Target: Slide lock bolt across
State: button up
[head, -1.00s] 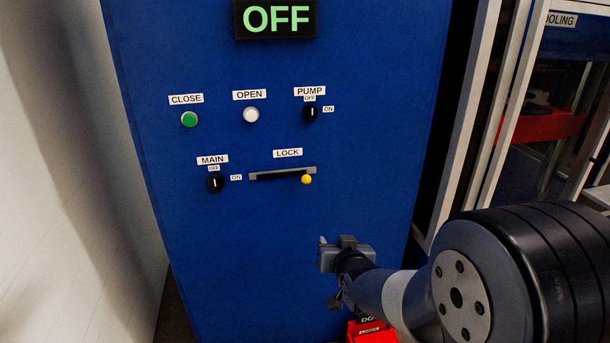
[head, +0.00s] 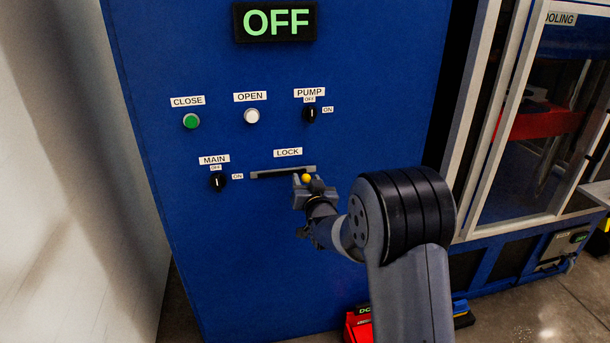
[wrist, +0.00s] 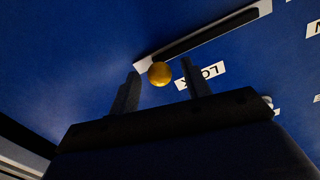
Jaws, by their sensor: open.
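The lock bolt is a dark horizontal slot bar (head: 270,174) with a grey frame on the blue panel, under the LOCK label (head: 288,153). Its yellow knob (head: 306,178) is at the right end of the slot. My gripper (head: 306,186) is at the knob, just below and in front of it. In the wrist view the open jaws (wrist: 160,85) stand on either side of the yellow knob (wrist: 159,74), with gaps between. The knob appears near the fingertips; contact cannot be told. The slot (wrist: 210,33) also shows there, tilted.
The MAIN switch (head: 218,182) is left of the slot. Above are the green CLOSE button (head: 191,121), the white OPEN button (head: 252,116) and the PUMP switch (head: 311,113). The OFF display (head: 275,21) is at the top. A red object (head: 358,325) lies on the floor below.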

aim_at(307, 181)
jog(key=shift+w+a, duration=0.15)
jog(key=shift+w, duration=0.65)
jog(key=shift+w+a, duration=0.15)
jog(key=shift+w, duration=0.6)
jog(key=shift+c, duration=0.3)
grip_shut()
